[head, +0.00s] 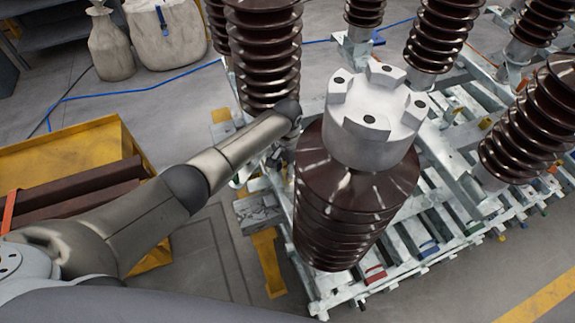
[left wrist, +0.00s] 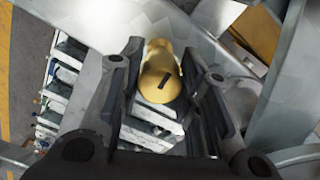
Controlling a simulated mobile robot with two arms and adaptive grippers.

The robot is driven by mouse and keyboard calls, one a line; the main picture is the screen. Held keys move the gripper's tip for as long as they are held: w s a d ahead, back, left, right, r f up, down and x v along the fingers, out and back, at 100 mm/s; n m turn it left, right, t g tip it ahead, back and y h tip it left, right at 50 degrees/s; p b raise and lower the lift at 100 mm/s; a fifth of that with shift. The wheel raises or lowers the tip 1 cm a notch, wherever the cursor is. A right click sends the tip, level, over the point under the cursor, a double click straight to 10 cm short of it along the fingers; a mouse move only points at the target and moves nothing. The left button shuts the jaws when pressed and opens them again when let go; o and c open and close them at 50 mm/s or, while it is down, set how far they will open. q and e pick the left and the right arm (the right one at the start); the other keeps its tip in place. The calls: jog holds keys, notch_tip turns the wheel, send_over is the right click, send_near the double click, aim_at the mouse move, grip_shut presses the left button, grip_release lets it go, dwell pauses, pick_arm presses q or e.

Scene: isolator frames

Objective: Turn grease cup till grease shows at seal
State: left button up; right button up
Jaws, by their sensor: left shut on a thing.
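In the left wrist view, a brass-yellow grease cup (left wrist: 160,77) with a rounded body and a dark slot mark on its face sits between the two dark fingers of my left gripper (left wrist: 163,68). The fingers are shut on the cup, one on each side. In the head view my left arm reaches in from the left, and its far end passes behind the front brown insulator (head: 352,205), which hides the gripper and the cup. I cannot make out the seal or any grease. My right gripper is not in view.
Several ribbed brown insulators stand on a pale steel frame (head: 440,160). A grey metal cap (head: 372,140) tops the nearest one, close to my left arm. A yellow crate (head: 85,145) stands at left. Blue cable (head: 130,92) and pale sacks (head: 165,35) lie behind on the floor.

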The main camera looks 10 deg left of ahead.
pick_arm(q)
jog(key=shift+m, duration=1.6)
jog(key=shift+r, duration=0.1)
jog(key=o, duration=1)
notch_tip(320, 180, up, 12)
